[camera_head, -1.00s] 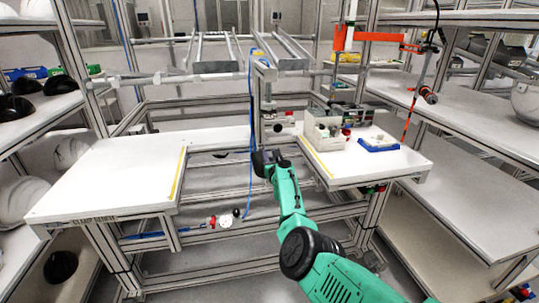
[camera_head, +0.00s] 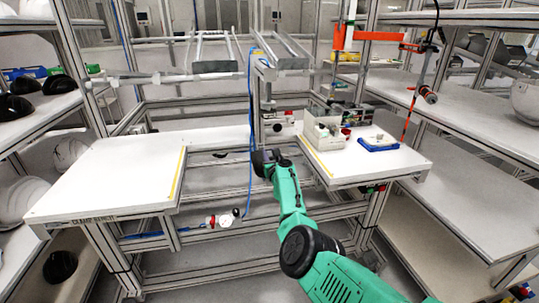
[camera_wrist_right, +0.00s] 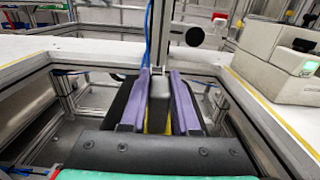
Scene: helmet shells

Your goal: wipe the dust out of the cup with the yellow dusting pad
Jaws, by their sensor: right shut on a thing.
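My right gripper (camera_head: 265,160) reaches forward over the gap between the two white table tops. In the right wrist view its two purple fingers (camera_wrist_right: 159,100) are closed on a grey block (camera_wrist_right: 158,92) with yellow showing low between them. I take this to be the yellow dusting pad (camera_wrist_right: 158,124), mostly hidden by the fingers. I cannot pick out the cup in either view. My left gripper is not in view.
The left table top (camera_head: 110,172) is bare. The right table top (camera_head: 345,172) holds a pale box-like device (camera_head: 323,132) and a blue tray (camera_head: 378,143). An upright post with a blue hose (camera_head: 250,120) stands just beyond my right gripper. Shelves flank both sides.

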